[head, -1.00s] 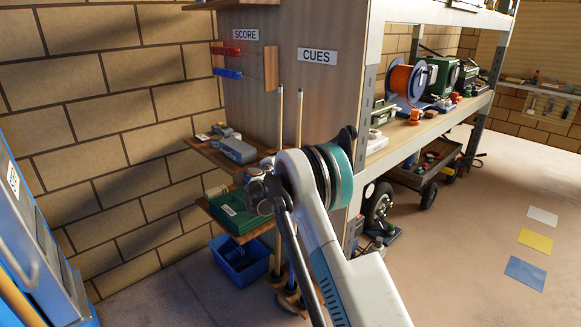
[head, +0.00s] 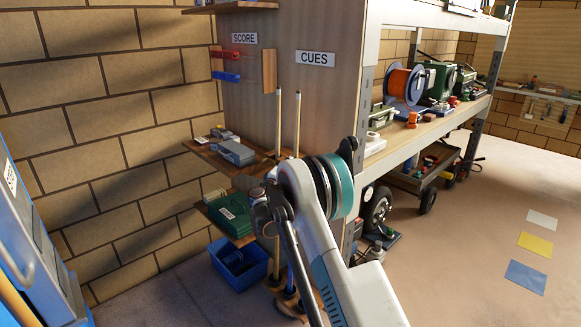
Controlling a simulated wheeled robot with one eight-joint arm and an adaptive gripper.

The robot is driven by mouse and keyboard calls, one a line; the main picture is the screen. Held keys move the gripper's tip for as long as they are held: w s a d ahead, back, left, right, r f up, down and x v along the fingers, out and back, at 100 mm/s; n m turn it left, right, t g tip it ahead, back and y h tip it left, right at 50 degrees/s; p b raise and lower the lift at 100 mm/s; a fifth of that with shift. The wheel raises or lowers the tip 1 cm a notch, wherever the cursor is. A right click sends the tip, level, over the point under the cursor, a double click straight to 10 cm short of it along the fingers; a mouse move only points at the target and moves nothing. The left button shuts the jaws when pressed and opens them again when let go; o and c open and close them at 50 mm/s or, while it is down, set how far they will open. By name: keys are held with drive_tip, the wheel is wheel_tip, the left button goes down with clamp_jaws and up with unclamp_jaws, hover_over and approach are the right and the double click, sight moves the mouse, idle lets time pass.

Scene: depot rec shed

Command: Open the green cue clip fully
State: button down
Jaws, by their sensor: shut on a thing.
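The green cue clip cannot be made out in the head view; the part of the panel where my arm crosses the cues is hidden. Two upright cues, the left one (head: 278,118) and the right one (head: 297,118), stand side by side under the CUES label (head: 316,58). Their middles are behind my arm, and their lower ends show beside it. My gripper's jaws are hidden behind my own wrist and arm, in front of the cue panel, so what they hold does not show.
A small shelf (head: 196,149) with grey items is left of the cues. A green case (head: 229,213) lies on a lower shelf, above a blue bin (head: 225,272). Metal shelving with a orange reel (head: 398,83) stands at right. The floor at right is mostly open.

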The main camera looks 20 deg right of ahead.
idle(0.3)
drive_tip(key=c, duration=1.6)
unclamp_jaws()
drive_tip(key=shift+o, duration=0.2)
drive_tip(key=r+v, duration=0.1)
drive_tip(key=v, duration=1.1)
drive_tip(key=shift+f, duration=0.5)
